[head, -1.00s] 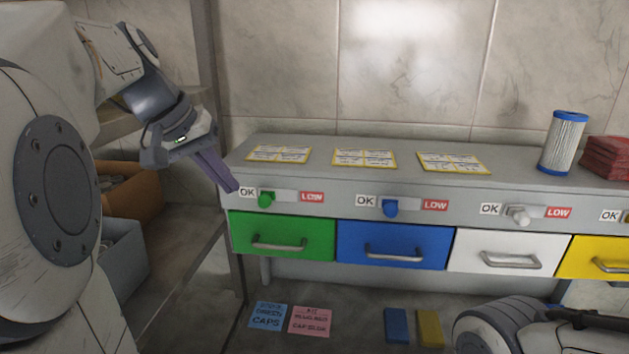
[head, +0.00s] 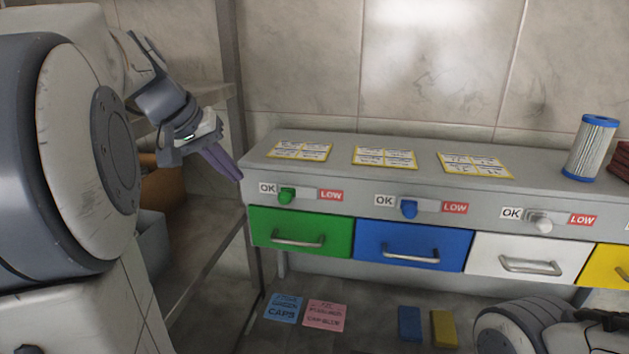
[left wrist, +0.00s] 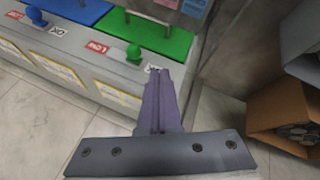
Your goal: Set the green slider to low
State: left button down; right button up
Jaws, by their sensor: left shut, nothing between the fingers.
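The green slider (head: 287,195) is a green knob in a slot above the green drawer (head: 301,232). It stands at the left end of the slot, beside the OK label (head: 267,188); the red LOW label (head: 331,195) is at the right end. It also shows in the left wrist view (left wrist: 134,53). My left gripper (head: 239,177) is shut and empty, just left of the OK label, with a gap to the knob. In the left wrist view its fingertips (left wrist: 158,72) point toward the slider panel. Only part of my right arm shows at the lower right; its gripper is not seen.
The blue slider (head: 408,209) and white slider (head: 541,224) sit to the right above their drawers. A blue-capped filter (head: 591,148) stands on the ledge. Shelving with an orange-brown box (left wrist: 286,117) lies left of the panel.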

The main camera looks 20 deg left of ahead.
aim_at(286, 196)
pick_arm(q)
jog(key=w+d+f+p, duration=0.1)
jog(key=f, duration=0.1)
jog(key=w+d+f+p, duration=0.1)
jog(key=w, duration=0.1)
jog(key=w+d+f+p, duration=0.1)
jog(key=w+d+f, duration=0.1)
jog(key=shift+w+f, duration=0.1)
jog(key=shift+f, duration=0.25)
pick_arm(e)
notch_tip(286, 196, up, 4)
jog(key=shift+f, duration=0.1)
